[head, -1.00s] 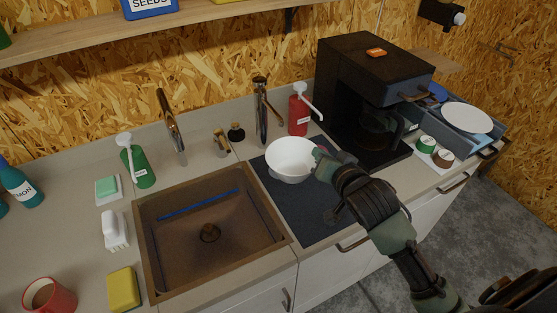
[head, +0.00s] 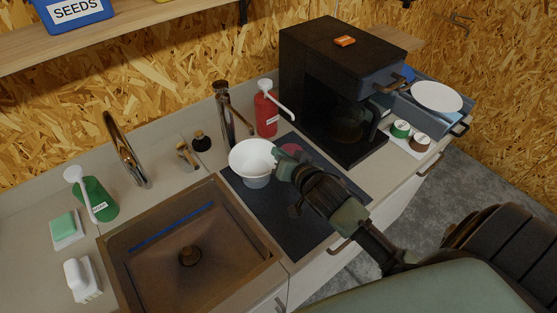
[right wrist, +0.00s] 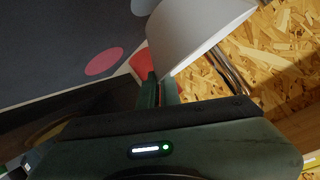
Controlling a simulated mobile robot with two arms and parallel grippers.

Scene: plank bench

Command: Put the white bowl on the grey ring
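The white bowl (head: 253,157) is at the upper left part of the dark mat, right of the sink, in the head view. My right gripper (head: 278,163) is at its right side and looks shut on its rim. In the right wrist view the gripper's narrow fingers (right wrist: 161,92) meet the edge of the bowl (right wrist: 195,38). The bowl looks raised above the mat, though the gap beneath is hard to judge. I cannot make out a grey ring; the bowl and arm cover part of the mat. My left gripper is not in view.
The dark mat (head: 300,232) carries a pink disc (head: 291,149) beside the bowl. The brown sink (head: 160,275) is at left. An open drawer holds a white plate (head: 436,97).

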